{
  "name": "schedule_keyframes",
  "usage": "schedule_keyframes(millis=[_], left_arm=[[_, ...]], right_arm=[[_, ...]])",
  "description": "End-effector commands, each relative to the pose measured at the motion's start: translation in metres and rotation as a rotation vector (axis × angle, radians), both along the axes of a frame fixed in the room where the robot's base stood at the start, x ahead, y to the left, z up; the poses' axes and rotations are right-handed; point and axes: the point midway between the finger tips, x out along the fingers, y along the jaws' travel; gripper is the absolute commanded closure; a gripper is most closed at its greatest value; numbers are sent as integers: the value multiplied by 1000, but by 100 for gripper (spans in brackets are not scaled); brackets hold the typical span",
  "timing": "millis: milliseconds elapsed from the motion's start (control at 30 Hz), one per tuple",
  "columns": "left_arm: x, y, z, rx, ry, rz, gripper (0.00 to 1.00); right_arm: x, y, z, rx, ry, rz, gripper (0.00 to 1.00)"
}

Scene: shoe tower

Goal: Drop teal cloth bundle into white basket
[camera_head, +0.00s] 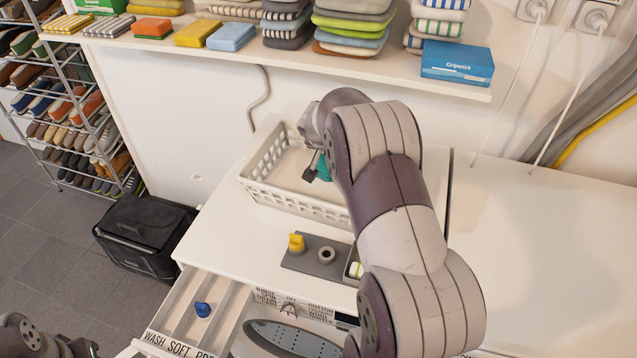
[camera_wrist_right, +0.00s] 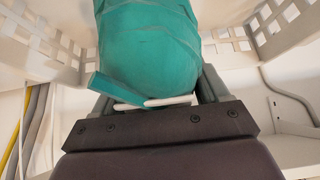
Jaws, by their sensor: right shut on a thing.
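The teal cloth bundle (camera_wrist_right: 150,50) fills the upper middle of the right wrist view, between the fingers of my right gripper (camera_wrist_right: 155,98). In the head view only a small part of the bundle (camera_head: 322,168) shows behind my right arm. My right gripper (camera_head: 316,165) is shut on it, over the white basket (camera_head: 290,203). The basket's lattice walls (camera_wrist_right: 50,40) rise on both sides in the wrist view. I cannot tell whether the bundle touches the basket floor. My left arm shows at the lower left of the head view, its gripper barely at the edge.
The basket stands on a white top with a grey tray (camera_head: 318,258) holding a yellow knob (camera_head: 296,242) in front. An open drawer (camera_head: 215,300) has a blue piece (camera_head: 202,309) in it. A shelf of folded cloths (camera_head: 350,30) runs behind. A shoe rack (camera_head: 80,120) stands left.

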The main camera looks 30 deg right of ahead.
Motion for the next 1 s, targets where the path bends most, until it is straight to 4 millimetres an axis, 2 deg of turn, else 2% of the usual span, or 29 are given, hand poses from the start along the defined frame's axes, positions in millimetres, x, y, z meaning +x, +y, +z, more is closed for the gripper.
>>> schedule_keyframes(millis=[33, 133, 433, 467, 533, 833, 1000], left_arm=[[0, 0, -6, 0, 0, 0, 57], [0, 0, -9, 0, 0, 0, 57], [0, 0, -9, 0, 0, 0, 57], [0, 0, -9, 0, 0, 0, 57], [0, 0, -9, 0, 0, 0, 57], [0, 0, -10, 0, 0, 0, 57], [0, 0, -14, 0, 0, 0, 57]], right_arm=[[0, 0, -9, 0, 0, 0, 58], [0, 0, -16, 0, -1, 1, 58], [0, 0, -17, -1, -2, 0, 58], [0, 0, -17, 0, -2, 0, 23], [0, 0, -17, 0, -2, 0, 0], [-1, 2, -14, -1, -2, 1, 0], [-13, 18, 11, -2, -5, 2, 0]])
